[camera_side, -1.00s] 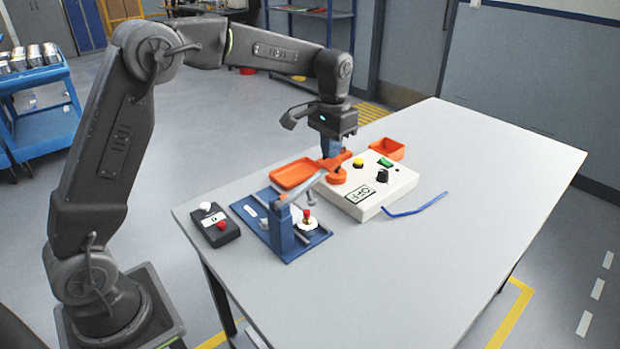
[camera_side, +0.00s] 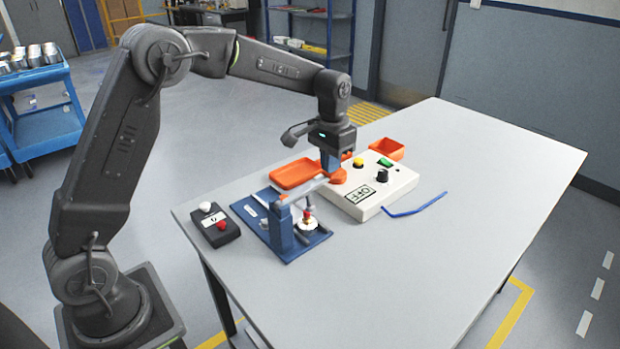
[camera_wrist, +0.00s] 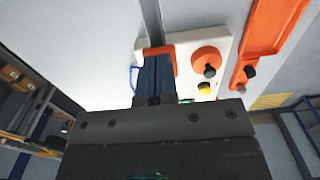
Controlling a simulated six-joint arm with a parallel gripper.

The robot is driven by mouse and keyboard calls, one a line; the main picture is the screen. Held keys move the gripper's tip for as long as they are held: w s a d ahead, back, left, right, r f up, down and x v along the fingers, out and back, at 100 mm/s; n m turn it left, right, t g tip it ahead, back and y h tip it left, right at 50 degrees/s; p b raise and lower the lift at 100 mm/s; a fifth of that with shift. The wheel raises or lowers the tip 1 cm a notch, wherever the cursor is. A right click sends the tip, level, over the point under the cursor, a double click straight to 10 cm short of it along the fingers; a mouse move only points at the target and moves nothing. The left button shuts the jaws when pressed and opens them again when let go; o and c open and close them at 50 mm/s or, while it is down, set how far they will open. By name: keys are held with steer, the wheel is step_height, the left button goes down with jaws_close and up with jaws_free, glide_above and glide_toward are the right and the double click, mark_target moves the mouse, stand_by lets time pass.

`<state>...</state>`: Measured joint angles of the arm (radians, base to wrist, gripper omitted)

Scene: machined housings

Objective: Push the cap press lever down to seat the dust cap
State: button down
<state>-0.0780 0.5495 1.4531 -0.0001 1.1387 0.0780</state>
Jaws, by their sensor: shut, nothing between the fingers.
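The cap press stands on a blue base plate (camera_side: 262,222) with a blue post (camera_side: 282,228). Its grey lever (camera_side: 305,190) runs from the post toward my gripper and is near level. The red dust cap (camera_side: 307,212) sits on a pale round housing (camera_side: 307,225) under the lever. My gripper (camera_side: 330,174) is shut and empty, its blue fingers pointing down at the lever's orange handle end. In the wrist view the blue fingers (camera_wrist: 157,72) overlap the orange handle (camera_wrist: 171,60); exact contact is hard to tell.
A white control box (camera_side: 365,195) with an OFF label and an orange disc (camera_wrist: 207,58) is close beside the handle. An orange tray (camera_side: 296,173), orange bin (camera_side: 387,148), dark button box (camera_side: 215,226) and blue strip (camera_side: 415,206) lie around. The table's right side is clear.

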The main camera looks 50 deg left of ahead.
steer(key=shift+s+f, duration=0.1)
steer(key=shift+f, duration=1.45)
steer(key=shift+r, duration=5.2)
